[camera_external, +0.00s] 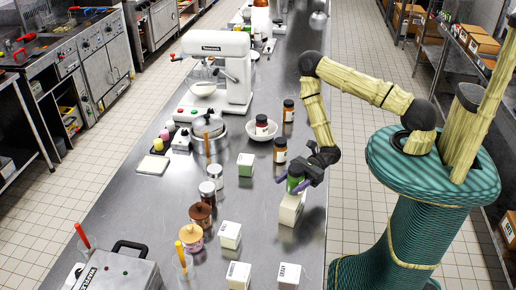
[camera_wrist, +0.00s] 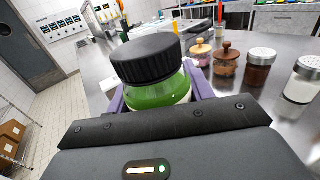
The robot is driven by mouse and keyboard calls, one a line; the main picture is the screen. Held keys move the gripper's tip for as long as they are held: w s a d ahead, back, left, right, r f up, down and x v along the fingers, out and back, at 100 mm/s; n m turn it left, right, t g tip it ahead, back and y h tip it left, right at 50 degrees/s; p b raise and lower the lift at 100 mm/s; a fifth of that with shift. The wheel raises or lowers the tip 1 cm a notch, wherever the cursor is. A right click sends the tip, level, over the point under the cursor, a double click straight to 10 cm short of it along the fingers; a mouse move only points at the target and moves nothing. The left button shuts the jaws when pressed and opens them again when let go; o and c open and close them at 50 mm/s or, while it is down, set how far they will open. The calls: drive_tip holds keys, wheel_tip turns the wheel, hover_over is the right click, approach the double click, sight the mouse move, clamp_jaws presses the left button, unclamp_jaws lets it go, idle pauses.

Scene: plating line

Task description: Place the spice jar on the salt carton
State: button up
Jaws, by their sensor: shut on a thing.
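The spice jar (camera_external: 295,174) has green contents and a black lid. In the wrist view the jar (camera_wrist: 155,80) stands roughly upright between the purple fingers. My gripper (camera_external: 302,182) is shut on it. A tall off-white carton (camera_external: 290,209), which looks like the salt carton, stands on the steel counter directly below the jar. The jar's base is at or just over the carton's top; I cannot tell if they touch.
Smaller white cartons (camera_external: 229,235) stand in front and to the left. Shaker jars (camera_external: 207,192) and wooden-lidded jars (camera_external: 201,215) line the left. Brown bottles (camera_external: 280,150) and a white bowl (camera_external: 262,129) stand behind. The counter (camera_external: 258,210) is bare just left of the carton.

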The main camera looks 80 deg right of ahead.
drive_tip(key=shift+f, duration=1)
drive_tip(key=shift+f, duration=0.2)
drive_tip(key=o, duration=1.1)
drive_tip(key=shift+o, duration=0.2)
drive_tip(key=shift+r, duration=0.2)
drive_tip(key=shift+s+d+f, duration=0.15)
drive_tip(key=shift+s+d, duration=0.05)
drive_tip(key=shift+d, duration=0.2)
drive_tip(key=b+v, duration=0.4)
drive_tip(key=v, duration=0.7)
